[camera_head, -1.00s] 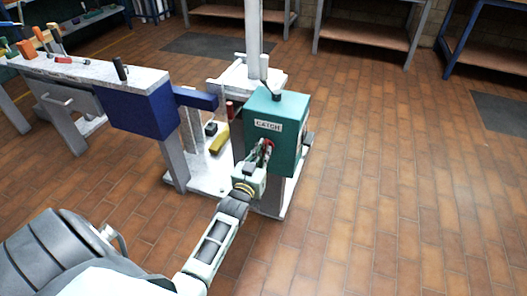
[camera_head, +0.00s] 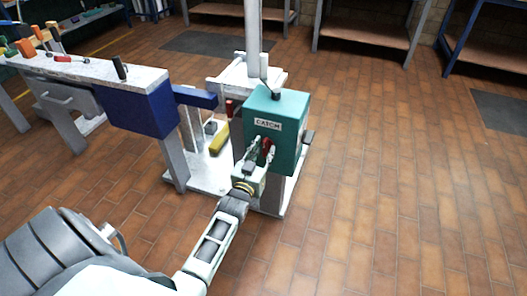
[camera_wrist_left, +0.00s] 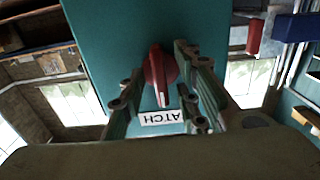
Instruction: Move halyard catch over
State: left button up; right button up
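The halyard catch is a red knob (camera_head: 267,146) on the front of a teal box (camera_head: 285,105) with a white CATCH label (camera_head: 267,124). My left gripper (camera_head: 260,148) is at the box front with its fingers spread. In the left wrist view the red knob (camera_wrist_left: 158,72) shows between the two open fingers of my left gripper (camera_wrist_left: 157,62), with gaps visible beside it. The knob's narrow grip points toward the label (camera_wrist_left: 160,117) there. My right gripper is not in view.
The box is mounted at a grey mast (camera_head: 253,40) above a pale base plate (camera_head: 205,178). A dark blue block and arm (camera_head: 140,108) stand to the left, below a bench top with tools. A yellow object (camera_head: 220,138) lies behind. The floor at right is clear.

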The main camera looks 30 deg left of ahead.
pick_arm(q)
jog(key=v, duration=1.2)
jog(key=shift+f, duration=0.1)
